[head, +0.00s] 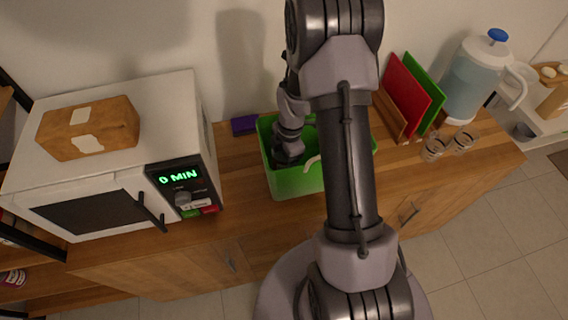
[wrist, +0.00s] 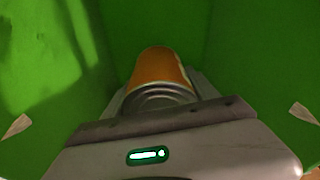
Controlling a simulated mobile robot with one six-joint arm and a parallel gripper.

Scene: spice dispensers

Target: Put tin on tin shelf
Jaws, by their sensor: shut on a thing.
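In the wrist view, a tin (wrist: 158,76) with an orange label and a bare metal end lies between the fingers of my gripper (wrist: 160,100). The gripper is shut on the tin. Green walls of the bin surround both. In the head view, my arm reaches down into the green bin (head: 292,181) on the wooden counter; the gripper tips and the tin are hidden there. I cannot make out the tin shelf for certain; a dark-framed shelf with a small tin or jar (head: 12,279) shows at the lower left.
A white microwave (head: 105,190) with a brown package (head: 88,128) on top stands left of the bin. A purple sponge (head: 244,125) lies behind. Cutting boards (head: 408,95), glasses (head: 447,145) and a water pitcher (head: 478,75) stand to the right. The bin walls are close around my gripper.

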